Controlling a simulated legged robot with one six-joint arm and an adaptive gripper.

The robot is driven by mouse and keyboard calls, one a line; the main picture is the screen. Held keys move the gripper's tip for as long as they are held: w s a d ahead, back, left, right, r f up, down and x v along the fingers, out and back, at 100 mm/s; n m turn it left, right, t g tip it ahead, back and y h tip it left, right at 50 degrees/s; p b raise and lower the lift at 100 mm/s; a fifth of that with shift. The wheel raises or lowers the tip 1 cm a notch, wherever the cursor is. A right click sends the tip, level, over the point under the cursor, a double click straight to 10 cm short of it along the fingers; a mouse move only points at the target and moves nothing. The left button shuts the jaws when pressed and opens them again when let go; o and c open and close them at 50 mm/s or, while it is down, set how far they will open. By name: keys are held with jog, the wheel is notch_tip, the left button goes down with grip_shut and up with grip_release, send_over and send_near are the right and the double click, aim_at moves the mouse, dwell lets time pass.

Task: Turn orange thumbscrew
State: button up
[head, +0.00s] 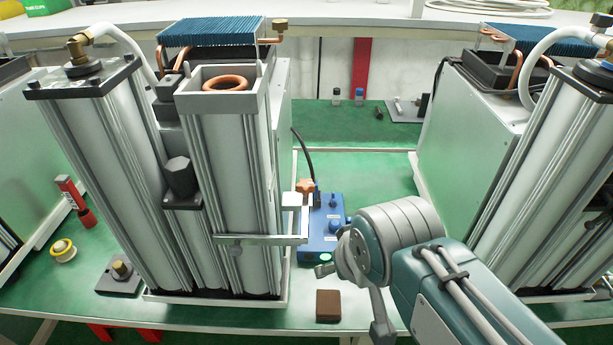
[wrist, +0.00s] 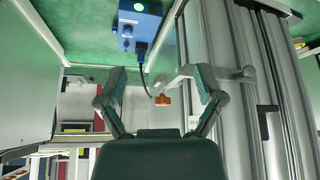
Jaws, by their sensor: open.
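The orange thumbscrew (head: 305,186) is a small lobed knob beside the middle sieve column, just above a white block (head: 292,200) on a metal bracket (head: 262,240). In the wrist view the orange thumbscrew (wrist: 162,100) shows small between the spread fingers, partly behind the pale bracket. My gripper (wrist: 162,75) is open, with nothing held between its fingers. In the head view my arm comes from the lower right; its end is to the right of and below the thumbscrew, apart from it.
A blue box (head: 322,228) with knobs and a black cable stands behind the bracket. A brown block (head: 328,305) lies at the front edge. The tall middle column (head: 235,180) and a right column (head: 535,170) flank an open green bench strip (head: 385,175).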

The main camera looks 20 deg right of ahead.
jog(key=r, duration=0.1)
notch_tip(320, 180, up, 10)
jog(key=n+g, duration=0.6)
jog(key=n, duration=0.8)
send_over(305, 183)
notch_tip(305, 183, down, 11)
jog(key=shift+w+f, duration=0.1)
jog(key=c, duration=1.1)
